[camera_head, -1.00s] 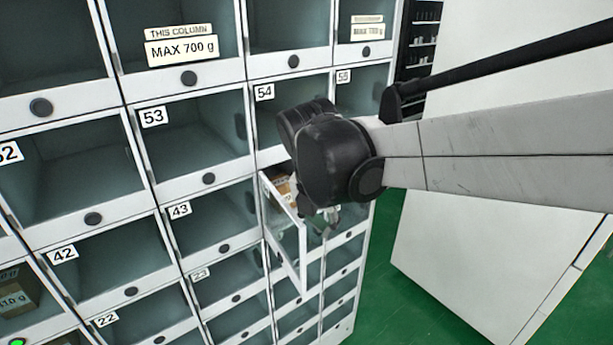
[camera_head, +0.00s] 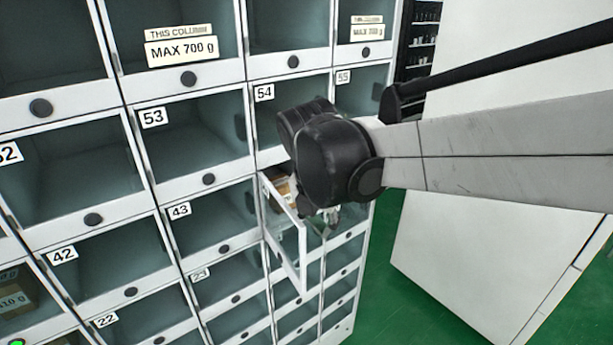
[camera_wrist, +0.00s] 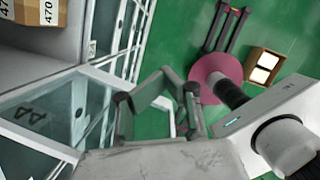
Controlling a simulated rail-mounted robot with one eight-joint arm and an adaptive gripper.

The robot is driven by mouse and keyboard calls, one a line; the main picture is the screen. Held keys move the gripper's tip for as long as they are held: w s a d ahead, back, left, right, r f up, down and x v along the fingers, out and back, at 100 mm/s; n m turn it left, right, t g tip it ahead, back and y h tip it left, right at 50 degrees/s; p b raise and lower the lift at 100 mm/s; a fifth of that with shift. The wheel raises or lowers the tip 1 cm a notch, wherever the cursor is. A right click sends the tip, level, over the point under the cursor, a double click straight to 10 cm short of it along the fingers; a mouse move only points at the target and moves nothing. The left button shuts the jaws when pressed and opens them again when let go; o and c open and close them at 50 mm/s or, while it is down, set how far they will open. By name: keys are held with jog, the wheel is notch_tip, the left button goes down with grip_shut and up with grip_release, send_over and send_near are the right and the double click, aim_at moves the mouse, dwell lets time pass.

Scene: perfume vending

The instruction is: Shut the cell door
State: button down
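The open cell door (camera_head: 287,232) is a clear panel in a white frame. In the head view it stands swung out from the cell below number 54. In the wrist view the door (camera_wrist: 40,120) is at the lower left, with a mirrored 44 on its pane. A brown box (camera_head: 283,187) sits inside the cell; its 470 label shows in the wrist view (camera_wrist: 42,12). My gripper (camera_head: 331,215) is just right of the door, mostly hidden behind my dark wrist. In the wrist view its finger links (camera_wrist: 172,95) show beside the door's edge. Nothing is seen between them, and their opening is unclear.
Closed cells with round dark knobs surround the open one, such as cell 53 (camera_head: 195,140) and cell 43 (camera_head: 215,220). A large white panel (camera_head: 480,230) stands at the right. Green floor (camera_head: 380,300) lies between it and the cabinet.

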jog(key=shift+r, duration=0.15)
jog(key=v, duration=1.2)
jog(key=s+a+f+m+g+h+p, duration=0.1)
jog(key=s+a+m+p, duration=0.15)
jog(key=a, duration=0.35)
jog(key=s+a+f+m+p, duration=0.2)
jog(key=s+a+m, duration=0.15)
jog(key=a, duration=0.25)
jog(key=p, duration=0.3)
send_over(283, 250)
jog(key=s, duration=0.5)
jog(key=shift+m, duration=0.4)
jog(key=shift+s+a+f+x, duration=0.15)
jog(key=shift+a+x, duration=0.15)
jog(key=shift+x, duration=1.2)
jog(key=shift+s+a+x, duration=0.15)
jog(key=shift+a+x, duration=0.1)
jog(key=shift+x, duration=1.3)
jog(key=shift+s+a+f+x, duration=0.15)
jog(key=shift+a+x, duration=0.15)
jog(key=shift+x, duration=1.2)
jog(key=shift+b, duration=0.35)
